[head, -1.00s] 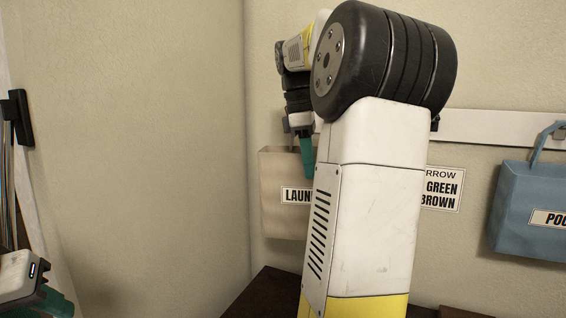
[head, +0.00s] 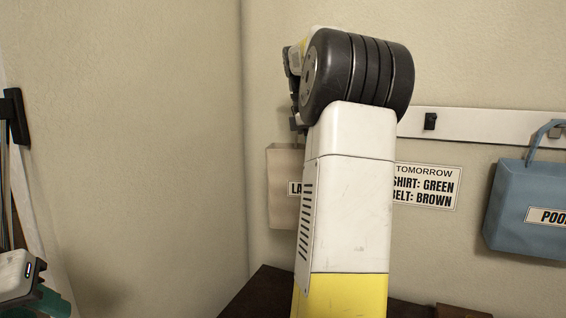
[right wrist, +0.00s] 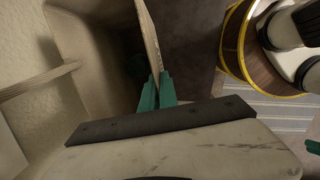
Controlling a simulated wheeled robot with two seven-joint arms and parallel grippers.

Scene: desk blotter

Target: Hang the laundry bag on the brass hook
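The tan laundry bag (head: 283,165) is at the wall, left of my right arm, which covers much of it and its label. In the right wrist view, the bag's open inside (right wrist: 85,35) shows on the left, with a ridged tan strap across it. My right gripper (right wrist: 159,90) has its teal fingers closed about a thin tan strip of the bag; the head view hides it behind the arm. My left gripper (head: 52,303) is partly in view at the lower left; its finger opening is unclear. I cannot make out a clearly brass hook; part of the rail is hidden.
A white rail (head: 480,126) crosses the wall, with a bare black hook (head: 431,121). A blue bag (head: 520,205) hangs at the right, its handle by another hook (head: 556,132). A sign (head: 427,186) is below the rail. Dark furniture (head: 258,288) stands below.

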